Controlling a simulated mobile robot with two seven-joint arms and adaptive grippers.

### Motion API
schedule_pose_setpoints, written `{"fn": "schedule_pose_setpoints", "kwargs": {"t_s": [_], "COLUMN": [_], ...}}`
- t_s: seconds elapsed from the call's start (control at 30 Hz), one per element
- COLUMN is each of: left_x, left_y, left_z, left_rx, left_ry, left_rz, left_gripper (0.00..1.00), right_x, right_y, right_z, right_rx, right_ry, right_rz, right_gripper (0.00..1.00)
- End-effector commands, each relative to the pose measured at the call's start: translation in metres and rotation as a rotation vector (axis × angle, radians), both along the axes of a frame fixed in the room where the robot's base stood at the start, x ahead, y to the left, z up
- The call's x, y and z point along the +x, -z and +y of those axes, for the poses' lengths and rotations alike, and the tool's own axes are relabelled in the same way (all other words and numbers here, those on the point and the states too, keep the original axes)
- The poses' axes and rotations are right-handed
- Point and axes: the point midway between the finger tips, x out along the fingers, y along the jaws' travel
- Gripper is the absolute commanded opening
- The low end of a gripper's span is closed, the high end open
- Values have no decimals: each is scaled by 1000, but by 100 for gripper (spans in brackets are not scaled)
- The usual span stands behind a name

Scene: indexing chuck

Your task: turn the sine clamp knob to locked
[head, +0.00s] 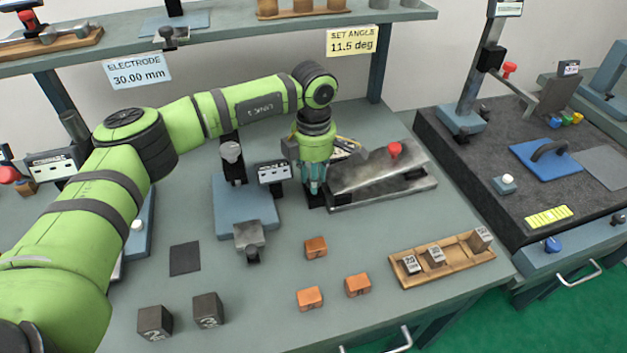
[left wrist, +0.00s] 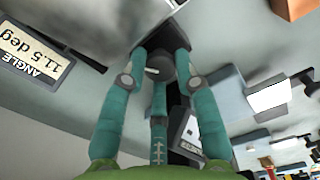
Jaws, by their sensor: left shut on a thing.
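The sine plate (head: 372,186), a grey metal plate, lies tilted on the bench right of the middle, with a red knob (head: 394,150) on top. My left gripper (head: 315,187) points down at the plate's left end. In the left wrist view my left gripper (left wrist: 161,62) has its fingers closed around a dark round knob (left wrist: 158,68), which I take as the sine clamp knob. A small pale mark shows on that knob. In the head view the fingers hide the knob, and I cannot read its setting. My right gripper is in neither view.
A blue-based stand (head: 245,208) with a small display is close left of the gripper. Orange blocks (head: 316,247) and a wooden tray (head: 440,260) with labelled blocks lie in front. A sign (head: 351,41) reads "SET ANGLE 11.5 deg". A shelf (head: 230,32) runs behind the arm.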

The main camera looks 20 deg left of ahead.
Motion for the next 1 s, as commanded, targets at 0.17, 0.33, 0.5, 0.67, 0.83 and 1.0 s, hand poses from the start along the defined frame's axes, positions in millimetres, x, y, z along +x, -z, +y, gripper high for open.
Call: {"fn": "schedule_pose_setpoints", "kwargs": {"t_s": [0.17,0.33,0.5,0.67,0.83,1.0], "left_x": [0,0,0,0,0,0], "left_y": [0,0,0,0,0,0], "left_z": [0,0,0,0,0,0], "left_rx": [0,-1,-1,-1,-1,-2], "left_ry": [34,43,42,41,41,41], "left_rz": [0,1,1,1,0,-1], "left_gripper": [0,0,0,40,40,40], "right_x": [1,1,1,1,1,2], "right_y": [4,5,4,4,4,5], "right_z": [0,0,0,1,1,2], "right_rx": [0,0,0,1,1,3], "right_ry": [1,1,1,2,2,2], "right_rz": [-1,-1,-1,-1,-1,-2], "right_gripper": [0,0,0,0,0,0]}}
